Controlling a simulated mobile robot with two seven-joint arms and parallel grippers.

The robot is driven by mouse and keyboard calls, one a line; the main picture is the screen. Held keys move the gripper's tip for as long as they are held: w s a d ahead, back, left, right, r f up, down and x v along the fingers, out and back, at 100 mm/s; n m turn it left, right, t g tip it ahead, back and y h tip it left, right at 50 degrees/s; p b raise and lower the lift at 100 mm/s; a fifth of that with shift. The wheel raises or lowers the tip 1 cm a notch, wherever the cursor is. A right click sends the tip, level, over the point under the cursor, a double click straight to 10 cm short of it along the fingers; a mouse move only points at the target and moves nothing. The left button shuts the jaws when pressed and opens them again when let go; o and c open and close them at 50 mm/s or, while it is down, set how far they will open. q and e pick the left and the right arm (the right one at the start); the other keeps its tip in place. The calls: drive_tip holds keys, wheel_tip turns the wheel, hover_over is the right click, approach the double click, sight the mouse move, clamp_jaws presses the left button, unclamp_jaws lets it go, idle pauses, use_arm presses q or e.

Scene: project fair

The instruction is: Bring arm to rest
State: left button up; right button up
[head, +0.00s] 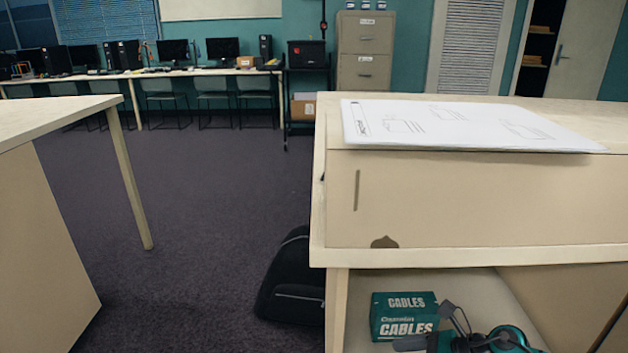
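Neither of my arms nor my grippers can be seen in the head view. The task names no other object. The nearest furniture is a pale wooden cabinet (440,205) at the right, with an open shelf (470,288) below its closed front.
A white sheet with drawings (450,125) lies on the cabinet top. A green cables box (403,315) and a teal and black item (490,340), cut off below, are on the shelf. A black bag (290,283) stands beside the cabinet. A table (50,118) is at left; carpet between is clear.

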drive_tip(key=s+a+r+m+t+h, duration=0.1)
drive_tip(key=a+r+m+t, duration=0.35)
drive_tip(key=m, duration=0.75)
drive_tip(key=s+a+r+m+t+h, duration=0.1)
drive_tip(key=a+r+m+t, duration=0.1)
drive_tip(key=m+t, duration=0.7)
drive_tip(key=s+d+f+m+g+h, duration=0.1)
drive_tip(key=s+f+m+g+h, duration=0.35)
drive_tip(key=m, duration=0.75)
drive_tip(key=s+d+f+m+g+h, duration=0.1)
drive_tip(key=s+d+f+m+g, duration=0.1)
drive_tip(key=s+m, duration=0.8)
use_arm(q)
drive_tip(key=s+a+r+p, duration=0.1)
drive_tip(key=a+r+p, duration=0.2)
drive_tip(key=r+p, duration=0.9)
drive_tip(key=p, duration=0.4)
drive_tip(key=shift+s+a+y, duration=0.2)
drive_tip(key=shift+y, duration=0.2)
use_arm(e)
drive_tip(key=w+d+r+m+h, duration=0.1)
drive_tip(key=d+r, duration=0.2)
drive_tip(key=r, duration=0.9)
drive_tip(key=shift+m, duration=0.3)
drive_tip(key=shift+w+h, duration=0.15)
drive_tip(key=shift+h, duration=0.1)
use_arm(q)
drive_tip(key=shift+d, duration=0.2)
use_arm(e)
drive_tip(key=shift+c, duration=0.4)
